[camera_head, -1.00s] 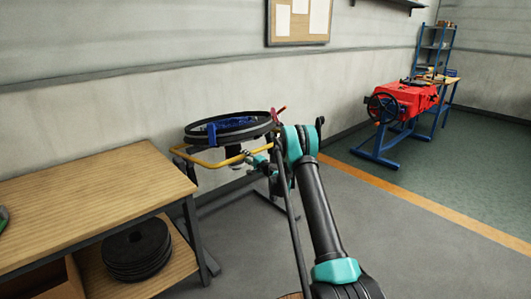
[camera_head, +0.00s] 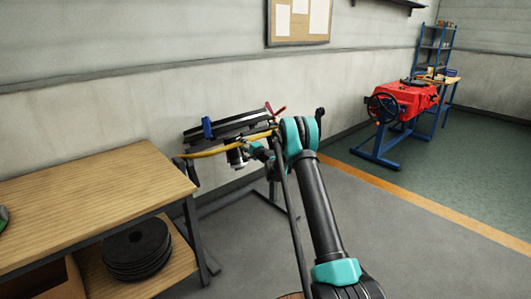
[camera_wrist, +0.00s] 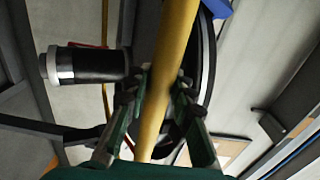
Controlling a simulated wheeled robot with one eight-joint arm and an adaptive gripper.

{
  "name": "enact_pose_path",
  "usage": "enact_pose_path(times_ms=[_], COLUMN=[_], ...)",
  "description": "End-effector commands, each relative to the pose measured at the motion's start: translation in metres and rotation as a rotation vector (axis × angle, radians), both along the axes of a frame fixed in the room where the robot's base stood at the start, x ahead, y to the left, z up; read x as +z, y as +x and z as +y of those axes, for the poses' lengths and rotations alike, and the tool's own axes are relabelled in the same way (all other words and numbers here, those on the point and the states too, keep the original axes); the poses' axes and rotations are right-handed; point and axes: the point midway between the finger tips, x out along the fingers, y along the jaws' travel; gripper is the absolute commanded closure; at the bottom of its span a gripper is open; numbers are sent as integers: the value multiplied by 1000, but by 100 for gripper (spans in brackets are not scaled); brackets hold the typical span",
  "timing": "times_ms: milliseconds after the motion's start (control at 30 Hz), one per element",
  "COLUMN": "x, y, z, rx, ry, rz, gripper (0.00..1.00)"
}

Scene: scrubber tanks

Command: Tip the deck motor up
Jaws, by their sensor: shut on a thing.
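The deck motor (camera_head: 237,158) is a dark cylinder with a pale end, under the round black deck (camera_head: 222,130) on the stand by the wall. In the wrist view the motor (camera_wrist: 95,64) lies to the left of a yellow bar. The deck is tilted, its right side higher, and shows nearly edge-on. A blue part (camera_head: 207,128) sits on it. The yellow bar (camera_head: 215,152) runs along the deck's front; in the wrist view it passes between my fingers. My gripper (camera_wrist: 160,90) is shut on this bar. In the head view my arm partly hides the gripper.
A wooden workbench (camera_head: 85,195) stands at the left, with a stack of black discs (camera_head: 137,248) on its lower shelf. A red machine on a blue stand (camera_head: 402,100) is far right. Grey floor (camera_head: 400,240) is clear at the right.

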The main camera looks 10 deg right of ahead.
Motion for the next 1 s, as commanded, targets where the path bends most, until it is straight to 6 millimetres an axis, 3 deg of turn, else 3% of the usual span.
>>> enact_pose_path(times_ms=[467, 1000], x=[10, 59], y=[4, 36], z=[2, 24], rx=[-1, -1], ry=[2, 2], rz=[0, 0], gripper=[100, 100])
